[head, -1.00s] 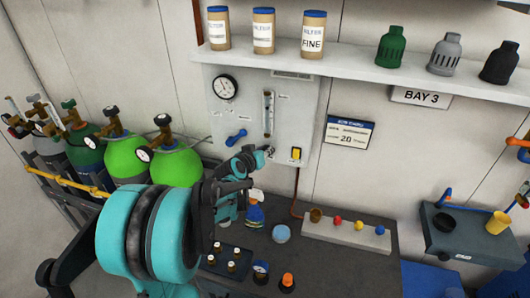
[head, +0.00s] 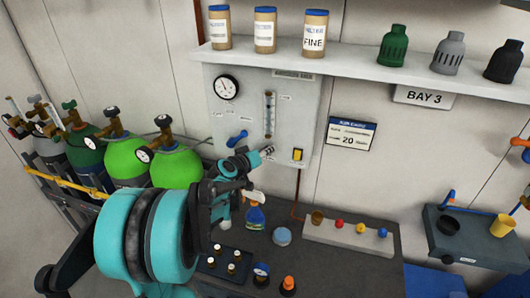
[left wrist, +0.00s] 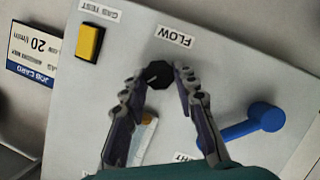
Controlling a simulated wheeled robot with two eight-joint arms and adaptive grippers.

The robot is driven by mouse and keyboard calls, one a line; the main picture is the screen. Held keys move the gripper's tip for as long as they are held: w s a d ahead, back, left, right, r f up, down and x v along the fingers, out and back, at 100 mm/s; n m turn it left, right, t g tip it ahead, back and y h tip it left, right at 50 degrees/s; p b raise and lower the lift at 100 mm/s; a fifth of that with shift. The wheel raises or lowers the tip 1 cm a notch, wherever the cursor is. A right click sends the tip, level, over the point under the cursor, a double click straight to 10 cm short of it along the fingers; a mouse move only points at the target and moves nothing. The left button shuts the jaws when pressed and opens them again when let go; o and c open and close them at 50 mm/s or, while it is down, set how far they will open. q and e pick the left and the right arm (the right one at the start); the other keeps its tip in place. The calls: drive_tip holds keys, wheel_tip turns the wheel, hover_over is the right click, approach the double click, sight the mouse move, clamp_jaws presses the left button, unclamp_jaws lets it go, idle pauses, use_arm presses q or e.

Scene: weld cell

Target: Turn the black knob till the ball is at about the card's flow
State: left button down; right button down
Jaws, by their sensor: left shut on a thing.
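The black knob (left wrist: 160,74) sits below the FLOW label on the white panel, upside down in the left wrist view. My left gripper (left wrist: 161,77) is shut on it, one finger on each side. In the head view my left gripper (head: 266,151) reaches the panel's lower part, hiding the knob. The flow tube (head: 269,114) stands upright above it; the ball is too small to make out. The job card (head: 349,134) hangs on the wall to the right and reads 20; it also shows in the left wrist view (left wrist: 33,50). My right gripper is not in view.
A yellow gas test button (left wrist: 90,42) and a blue lever (left wrist: 252,123) flank the knob. A round gauge (head: 226,87) is on the panel. A spray bottle (head: 255,212) and a block with coloured knobs (head: 345,236) stand on the bench below.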

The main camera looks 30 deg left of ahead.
use_arm(q)
drive_tip(key=c, duration=1.2)
unclamp_jaws()
drive_tip(key=shift+o, duration=0.2)
drive_tip(key=v, duration=1.2)
drive_tip(key=shift+d, duration=0.1)
